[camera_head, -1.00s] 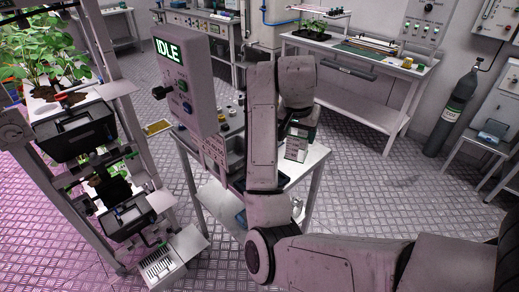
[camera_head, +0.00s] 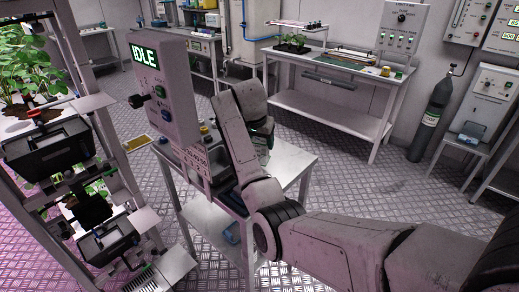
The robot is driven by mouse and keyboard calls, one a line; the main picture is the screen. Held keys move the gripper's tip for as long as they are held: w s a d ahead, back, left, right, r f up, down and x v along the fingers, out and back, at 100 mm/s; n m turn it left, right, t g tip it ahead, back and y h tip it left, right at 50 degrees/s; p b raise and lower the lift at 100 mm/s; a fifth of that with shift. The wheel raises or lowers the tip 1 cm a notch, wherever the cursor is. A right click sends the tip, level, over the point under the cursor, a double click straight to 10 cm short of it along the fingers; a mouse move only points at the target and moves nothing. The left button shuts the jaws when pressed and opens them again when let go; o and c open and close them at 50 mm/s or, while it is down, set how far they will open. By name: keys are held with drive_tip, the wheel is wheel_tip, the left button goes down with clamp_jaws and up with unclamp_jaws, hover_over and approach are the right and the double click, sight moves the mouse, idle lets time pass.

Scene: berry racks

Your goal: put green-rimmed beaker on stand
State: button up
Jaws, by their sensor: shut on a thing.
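My gripper (camera_head: 262,137) is only partly in view, dark, at the end of my arm above the right part of the metal cart (camera_head: 292,160). My own wrist and forearm cover most of it. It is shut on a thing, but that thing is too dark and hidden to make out. I cannot pick out the green-rimmed beaker or its rim for certain. I cannot make out the stand either; my arm hides the middle of the cart top.
A control box reading IDLE (camera_head: 165,88) rises at the cart's left. A plant rack (camera_head: 95,100) stands at far left. A white bench (camera_head: 335,105) is behind, with a gas cylinder (camera_head: 432,118) to its right. The cart's right end is bare; floor is open right of it.

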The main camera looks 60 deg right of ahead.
drive_tip(key=shift+w+d+f, duration=0.2)
drive_tip(key=shift+f, duration=0.15)
drive_tip(key=shift+f+p, duration=0.45)
drive_tip(key=shift+f, duration=1.1)
drive_tip(key=o, duration=1)
drive_tip(key=shift+f, duration=0.1)
drive_tip(key=shift+o, duration=0.2)
